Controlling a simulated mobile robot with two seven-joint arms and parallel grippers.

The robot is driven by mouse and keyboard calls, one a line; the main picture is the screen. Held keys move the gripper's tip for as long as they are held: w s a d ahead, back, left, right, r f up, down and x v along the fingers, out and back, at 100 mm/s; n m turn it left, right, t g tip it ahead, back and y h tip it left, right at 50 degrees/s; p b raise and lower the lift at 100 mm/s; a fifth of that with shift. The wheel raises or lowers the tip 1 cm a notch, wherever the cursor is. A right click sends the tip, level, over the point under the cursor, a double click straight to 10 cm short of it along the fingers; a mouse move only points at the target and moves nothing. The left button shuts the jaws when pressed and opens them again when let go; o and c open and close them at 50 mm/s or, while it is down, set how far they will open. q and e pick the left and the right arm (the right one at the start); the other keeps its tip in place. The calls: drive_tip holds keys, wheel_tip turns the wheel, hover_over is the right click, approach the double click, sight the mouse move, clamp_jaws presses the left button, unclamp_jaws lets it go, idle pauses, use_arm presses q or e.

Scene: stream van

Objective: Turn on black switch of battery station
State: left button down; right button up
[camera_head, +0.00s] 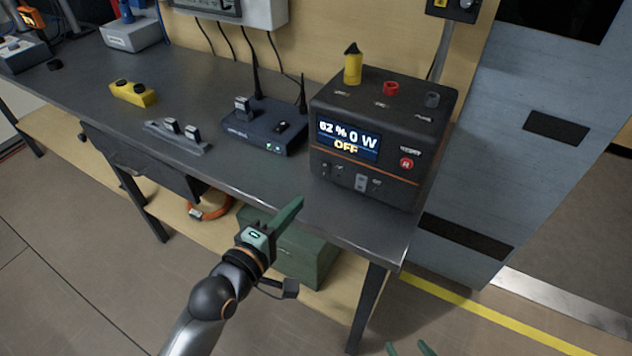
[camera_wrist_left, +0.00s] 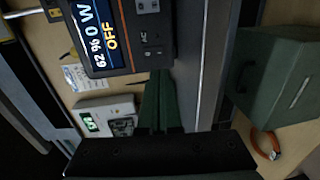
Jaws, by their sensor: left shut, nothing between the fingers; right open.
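The battery station (camera_head: 335,172) is a black box at the right end of the workbench. Its screen reads 62 %, 0 W and OFF. Yellow, red and dark grey fittings stand on its top; small sockets and a grey rocker-like part (camera_head: 361,182) line its lower front. I cannot tell which part is the black switch. My left gripper (camera_head: 297,205) is shut and empty, in front of the bench edge, apart from the station. In the left wrist view its green fingers (camera_wrist_left: 160,85) point toward the station's front (camera_wrist_left: 125,25). My right gripper (camera_head: 410,349) is open, only its fingertips showing at the bottom edge.
A dark router (camera_head: 262,135) with antennas, a grey switch bar (camera_head: 180,138) and a yellow block (camera_head: 132,93) lie on the bench (camera_head: 200,80). A green box (camera_head: 312,255) and an orange ring (camera_head: 212,208) sit on the shelf below. A grey cabinet (camera_head: 510,180) stands at right.

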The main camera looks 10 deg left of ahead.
sight(324, 174)
use_arm(q)
drive_tip(key=b+x, duration=0.1)
drive_tip(key=x, duration=0.7)
drive_tip(key=shift+w+d, duration=0.1)
drive_tip(key=shift+w, duration=0.3)
drive_tip(key=shift+w+f+t+b, duration=0.2)
drive_tip(key=shift+f+t+b, duration=0.15)
drive_tip(key=shift+b, duration=0.4)
drive_tip(key=shift+r+p, duration=0.3)
drive_tip(key=shift+p, duration=0.05)
drive_tip(key=shift+s, duration=0.1)
